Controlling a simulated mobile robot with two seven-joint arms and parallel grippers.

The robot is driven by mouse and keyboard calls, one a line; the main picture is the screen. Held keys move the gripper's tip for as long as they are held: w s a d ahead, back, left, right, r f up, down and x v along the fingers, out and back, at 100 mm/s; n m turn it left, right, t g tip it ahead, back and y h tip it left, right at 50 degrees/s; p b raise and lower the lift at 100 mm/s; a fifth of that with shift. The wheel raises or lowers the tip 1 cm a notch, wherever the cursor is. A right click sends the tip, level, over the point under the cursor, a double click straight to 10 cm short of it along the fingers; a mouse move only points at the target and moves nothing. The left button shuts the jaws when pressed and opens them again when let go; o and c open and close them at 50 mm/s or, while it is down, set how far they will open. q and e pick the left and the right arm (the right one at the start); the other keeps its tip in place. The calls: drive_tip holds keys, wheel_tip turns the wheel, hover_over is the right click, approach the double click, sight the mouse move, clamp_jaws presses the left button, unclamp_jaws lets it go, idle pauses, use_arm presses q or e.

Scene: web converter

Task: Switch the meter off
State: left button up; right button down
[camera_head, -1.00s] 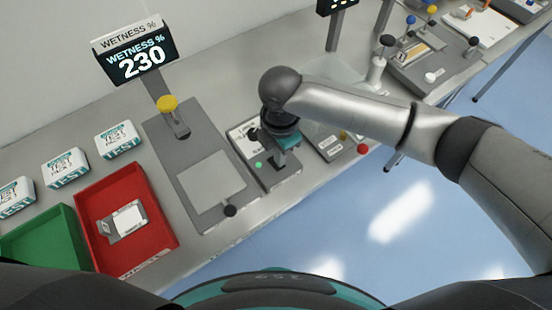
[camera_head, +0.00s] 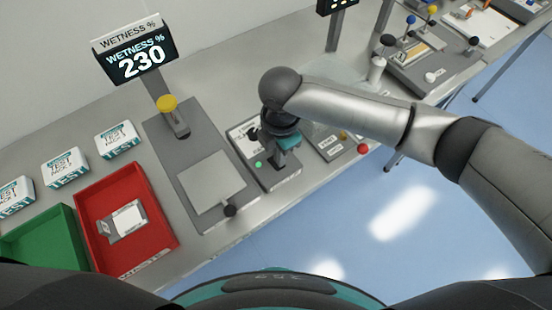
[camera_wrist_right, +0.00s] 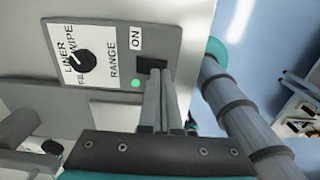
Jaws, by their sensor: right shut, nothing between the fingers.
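The meter's grey control panel (camera_head: 277,180) lies on the bench, mostly under my right arm in the head view. In the right wrist view the panel (camera_wrist_right: 105,47) has a black range knob (camera_wrist_right: 82,62), an "ON" label (camera_wrist_right: 136,38), a lit green lamp (camera_wrist_right: 135,84) and a black switch (camera_wrist_right: 150,64). My right gripper (camera_head: 281,160) is shut and empty. In the wrist view its fingertips (camera_wrist_right: 157,76) are at the switch and partly hide it; I cannot tell whether they touch it. The wetness display (camera_head: 136,57) is lit and reads 230. My left gripper is not in view.
Red (camera_head: 152,262) and green (camera_head: 45,250) trays and several test packs (camera_head: 118,139) lie farther left. Another device with a red button (camera_head: 363,148) is close on the right.

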drive_tip(key=shift+f+b, duration=0.45)
drive_tip(key=shift+f, duration=0.5)
idle(0.3)
wheel_tip(320, 180, up, 7)
drive_tip(key=p, duration=0.8)
drive_tip(key=shift+r, duration=0.1)
idle(0.4)
